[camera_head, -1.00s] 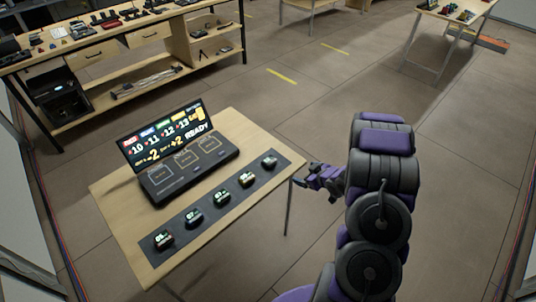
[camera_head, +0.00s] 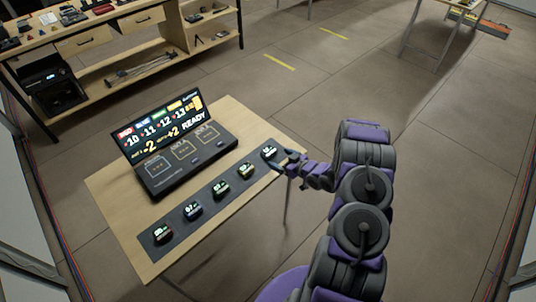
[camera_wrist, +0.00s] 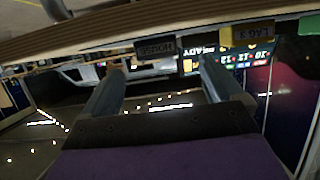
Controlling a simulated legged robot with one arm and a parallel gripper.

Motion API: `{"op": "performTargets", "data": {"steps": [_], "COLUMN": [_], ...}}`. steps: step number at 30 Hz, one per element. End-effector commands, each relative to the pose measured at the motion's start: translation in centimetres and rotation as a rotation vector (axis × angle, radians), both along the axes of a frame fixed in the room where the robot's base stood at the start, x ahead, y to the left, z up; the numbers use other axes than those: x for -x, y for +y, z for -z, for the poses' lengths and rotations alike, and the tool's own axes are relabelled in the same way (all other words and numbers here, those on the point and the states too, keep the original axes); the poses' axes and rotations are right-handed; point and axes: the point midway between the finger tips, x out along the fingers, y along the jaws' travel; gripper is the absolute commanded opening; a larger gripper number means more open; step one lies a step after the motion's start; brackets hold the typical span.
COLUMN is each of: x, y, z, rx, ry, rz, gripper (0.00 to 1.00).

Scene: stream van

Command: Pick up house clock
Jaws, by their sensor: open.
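The house clock is a small dark block with a lit face; it sits at the right end of a dark mat (camera_head: 206,205) in the head view (camera_head: 269,152). In the wrist view its label reads HOUSE upside down (camera_wrist: 155,47), ahead of and between my fingers. My gripper (camera_head: 284,162) is at the table's right edge, right beside the clock. It also shows in the wrist view (camera_wrist: 160,72), with its two fingers apart and nothing held. I cannot tell whether the fingers touch the clock.
Several similar clocks sit in a row along the mat; a yellow-labelled one (camera_wrist: 253,32) is nearest the house clock. A console with a lit screen reading READY (camera_head: 163,134) stands behind on the wooden table (camera_head: 112,190). A loaded shelf bench (camera_head: 150,75) is at the back left.

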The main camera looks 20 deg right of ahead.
Motion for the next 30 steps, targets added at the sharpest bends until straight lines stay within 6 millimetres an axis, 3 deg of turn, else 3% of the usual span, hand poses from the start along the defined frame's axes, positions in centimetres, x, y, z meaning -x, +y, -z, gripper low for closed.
{"op": "performTargets", "data": {"steps": [3,14,22,30], "x": [-1.7,-3.8,-7.3,-7.7], "y": [0.7,1.5,2.4,2.5], "z": [0.8,1.3,2.1,2.2], "rx": [0.001,0.003,0.002,0.001], "ry": [0.001,0.002,-0.001,0.002], "rz": [-0.001,-0.001,-0.001,0.001], "gripper": [0.94,0.94,0.94,0.94]}}
